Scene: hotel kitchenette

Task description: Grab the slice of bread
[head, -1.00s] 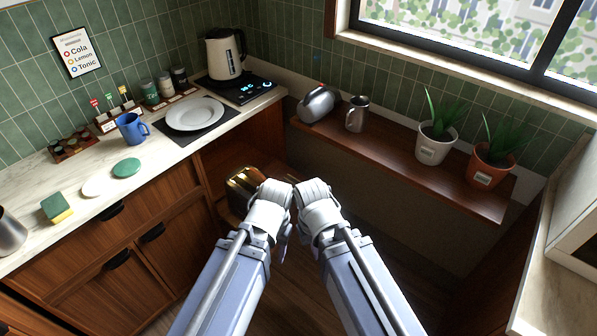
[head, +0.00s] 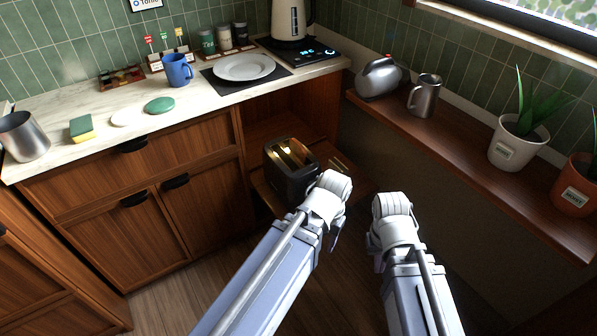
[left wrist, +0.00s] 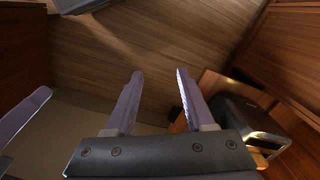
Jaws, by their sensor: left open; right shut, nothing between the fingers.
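A black toaster (head: 291,180) with a shiny, warm-lit top stands on a low wooden shelf below the counter corner. I cannot clearly make out a slice of bread in its slots. In the head view my left gripper (head: 333,236) is just right of the toaster, apart from it, its fingers mostly hidden behind my wrist. In the left wrist view the left gripper (left wrist: 158,75) is open and empty, with the toaster (left wrist: 238,112) to its right. My right gripper (head: 373,243) is further right, shut and empty, its fingers mostly hidden.
The counter above holds a white plate (head: 244,67), a blue mug (head: 178,70), a sponge (head: 81,128) and a kettle (head: 289,20). A wooden ledge on the right bears a metal jug (head: 424,97) and potted plants.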

